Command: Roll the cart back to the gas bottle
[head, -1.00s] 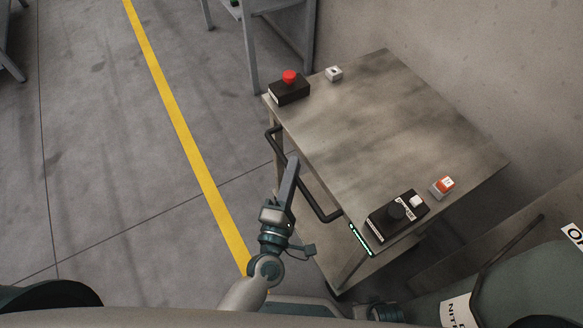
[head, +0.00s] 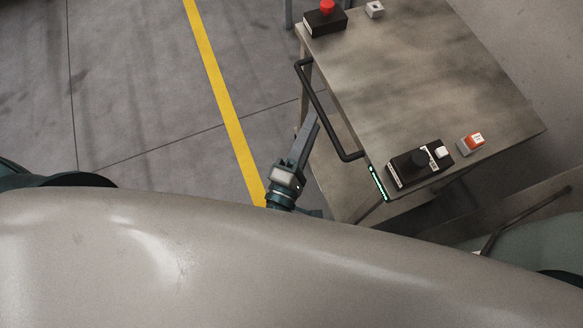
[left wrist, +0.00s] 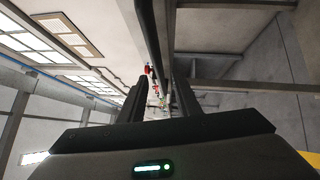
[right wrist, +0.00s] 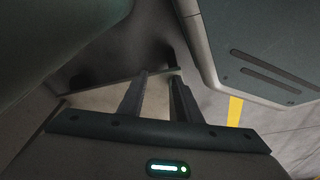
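The cart (head: 440,75) is a grey metal table with a lower shelf. Its black bar handle (head: 326,112) runs along its left side. My left gripper (head: 315,122) is by the handle, its fingertips close to the bar's outer side. In the left wrist view its fingers (left wrist: 160,85) stand apart, with a dark bar (left wrist: 150,35) running toward the gap; contact cannot be told. My right gripper (right wrist: 158,82) is open and empty; the head view does not show it. The dark green gas bottle (head: 545,238) is partly visible at the lower right, its lower part hidden by my body.
A wall lies right of the cart. Open floor with a yellow line (head: 225,100) lies left.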

